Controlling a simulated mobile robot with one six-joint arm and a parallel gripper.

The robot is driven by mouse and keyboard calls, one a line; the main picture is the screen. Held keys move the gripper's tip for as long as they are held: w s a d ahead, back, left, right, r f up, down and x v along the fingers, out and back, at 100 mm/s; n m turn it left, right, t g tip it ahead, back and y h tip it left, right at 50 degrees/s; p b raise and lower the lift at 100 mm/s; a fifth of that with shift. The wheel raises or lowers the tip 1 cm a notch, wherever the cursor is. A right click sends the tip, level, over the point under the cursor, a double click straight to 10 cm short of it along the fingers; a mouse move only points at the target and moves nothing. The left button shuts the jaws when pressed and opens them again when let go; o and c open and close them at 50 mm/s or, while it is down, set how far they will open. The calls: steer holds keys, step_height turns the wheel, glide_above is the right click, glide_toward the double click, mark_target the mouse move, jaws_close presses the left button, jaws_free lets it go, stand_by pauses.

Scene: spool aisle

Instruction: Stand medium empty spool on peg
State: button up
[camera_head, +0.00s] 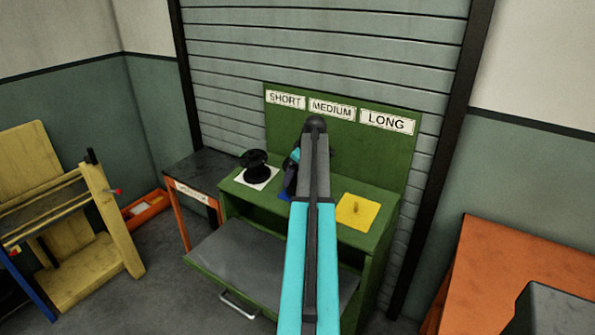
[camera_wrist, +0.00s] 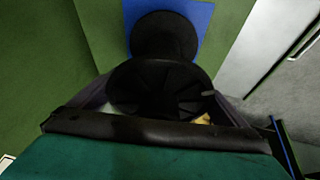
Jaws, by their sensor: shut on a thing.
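A black spool (camera_wrist: 157,88) fills the middle of the wrist view, its two round flanges in line. My gripper (camera_wrist: 160,103) is shut on the spool, with a finger at each side of the near flange. The far flange lies over the blue square (camera_wrist: 200,16). I cannot tell whether the spool touches the square, and any peg there is hidden. In the head view my gripper (camera_head: 292,174) is mostly behind my arm, below the MEDIUM label (camera_head: 332,109). A corner of the blue square (camera_head: 284,196) shows beside my arm.
Another black spool (camera_head: 256,164) stands on the white square (camera_head: 248,182) at the left, under SHORT. A yellow square (camera_head: 366,210) with a peg lies at the right, under LONG. The green bench (camera_head: 228,191) has a grey shelf (camera_head: 240,266) in front. An orange table (camera_head: 500,265) stands right.

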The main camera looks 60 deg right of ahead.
steer(key=shift+d+f+b, duration=0.15)
steer(key=shift+f+b, duration=0.25)
steer(key=shift+f, duration=0.4)
steer(key=o, duration=1.2)
steer(key=shift+s, duration=0.1)
steer(key=b+v, duration=0.3)
steer(key=v, duration=1.1)
steer(key=shift+f, duration=0.1)
